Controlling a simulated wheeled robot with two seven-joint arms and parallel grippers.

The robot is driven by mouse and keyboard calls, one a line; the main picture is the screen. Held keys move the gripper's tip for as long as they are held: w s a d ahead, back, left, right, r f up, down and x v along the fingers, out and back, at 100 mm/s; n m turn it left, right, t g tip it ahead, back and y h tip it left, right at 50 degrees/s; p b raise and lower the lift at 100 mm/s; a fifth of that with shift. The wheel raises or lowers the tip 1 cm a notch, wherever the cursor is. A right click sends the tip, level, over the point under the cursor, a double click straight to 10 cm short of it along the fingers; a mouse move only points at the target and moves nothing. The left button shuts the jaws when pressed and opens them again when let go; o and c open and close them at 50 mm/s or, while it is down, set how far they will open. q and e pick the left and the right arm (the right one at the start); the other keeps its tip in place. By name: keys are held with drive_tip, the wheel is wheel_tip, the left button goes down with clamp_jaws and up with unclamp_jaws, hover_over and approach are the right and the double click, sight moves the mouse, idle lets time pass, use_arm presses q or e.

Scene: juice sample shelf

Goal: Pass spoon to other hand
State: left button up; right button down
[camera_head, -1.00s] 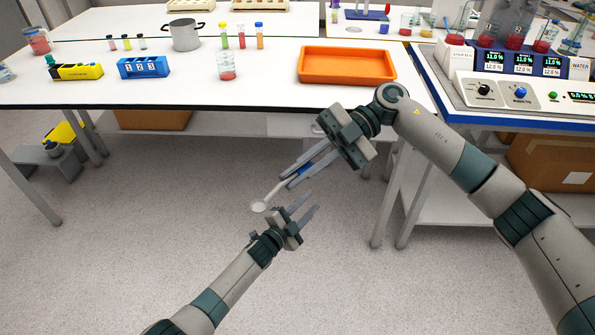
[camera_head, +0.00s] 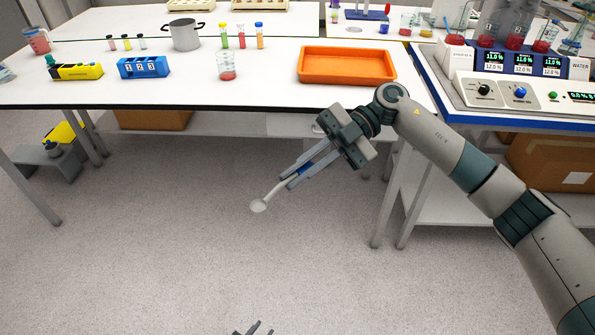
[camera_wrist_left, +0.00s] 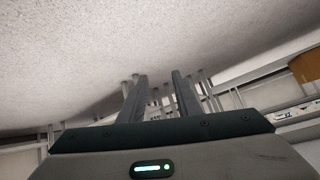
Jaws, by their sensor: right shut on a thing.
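A spoon with a pale round bowl (camera_head: 258,206) and thin shaft sticks out of my right gripper (camera_head: 287,176). The right gripper is shut on it, above the floor in front of the table. A bit of blue, likely the handle, shows between the fingers. The bowl hangs down to the left. My left gripper (camera_head: 256,328) shows only its tips at the bottom edge of the head view, well below the spoon and apart from it. In the left wrist view its two fingers (camera_wrist_left: 159,80) stand apart with nothing between them.
The white table (camera_head: 200,95) holds an orange tray (camera_head: 347,66), a glass beaker with red liquid (camera_head: 226,67), a blue numbered rack (camera_head: 143,67), a yellow rack (camera_head: 78,71) and a pot (camera_head: 185,36). A dispenser console (camera_head: 515,90) stands at right. Open floor lies between the grippers.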

use_arm(q)
drive_tip(key=s+a+f+n+g, duration=0.1)
drive_tip(key=s+f, duration=0.1)
drive_tip(key=s, duration=0.5)
drive_tip(key=s+a+f+n+g+y, duration=0.1)
drive_tip(key=s+a+f, duration=0.1)
drive_tip(key=s, duration=0.4)
drive_tip(key=s+a+f+n+g, duration=0.1)
drive_tip(key=s+a+f, duration=0.1)
drive_tip(key=s+f, duration=0.2)
drive_tip(key=s, duration=0.3)
drive_tip(key=shift+s+n+g+y, duration=0.3)
drive_tip(key=shift+n, duration=0.1)
